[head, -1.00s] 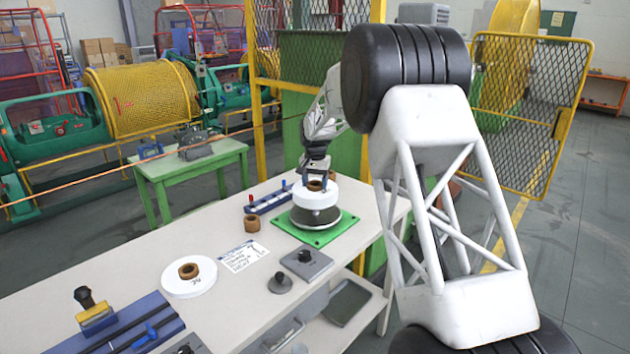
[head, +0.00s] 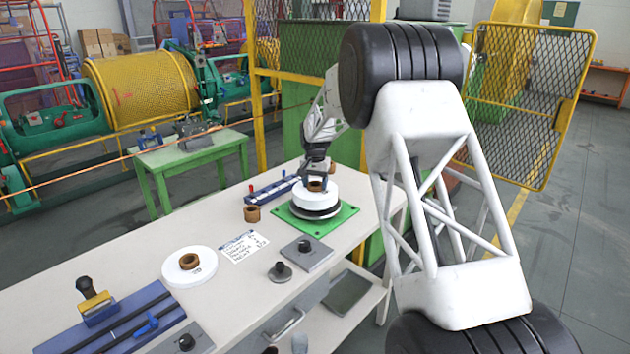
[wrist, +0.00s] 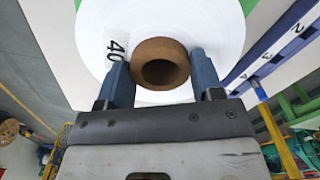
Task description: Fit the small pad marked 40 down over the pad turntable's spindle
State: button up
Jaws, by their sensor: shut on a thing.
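The small pad (head: 304,197) is a white disc with a brown core (head: 316,184), over the pad turntable. In the wrist view the pad (wrist: 215,35) shows the mark 40 beside its core (wrist: 161,62). My gripper (wrist: 160,85) is shut on the brown core, a blue finger at each side; it also shows in the head view (head: 315,178). The turntable's dark disc (head: 322,216) lies just under the pad on a green base plate (head: 345,218). The spindle is hidden by the pad. I cannot tell whether the pad touches the disc.
Another white pad with a brown core (head: 200,274) lies on the bench at left. A loose brown ring (head: 252,214), a blue rack (head: 268,193), a paper card (head: 244,246) and a grey plate (head: 307,254) lie near the turntable. A mesh fence stands behind.

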jog(key=shift+f, duration=0.7)
jog(key=shift+f, duration=0.15)
jog(key=o, duration=1.2)
notch_tip(320, 180, up, 8)
jog(key=shift+f, duration=0.1)
jog(key=shift+s, duration=0.1)
dwell(0.5)
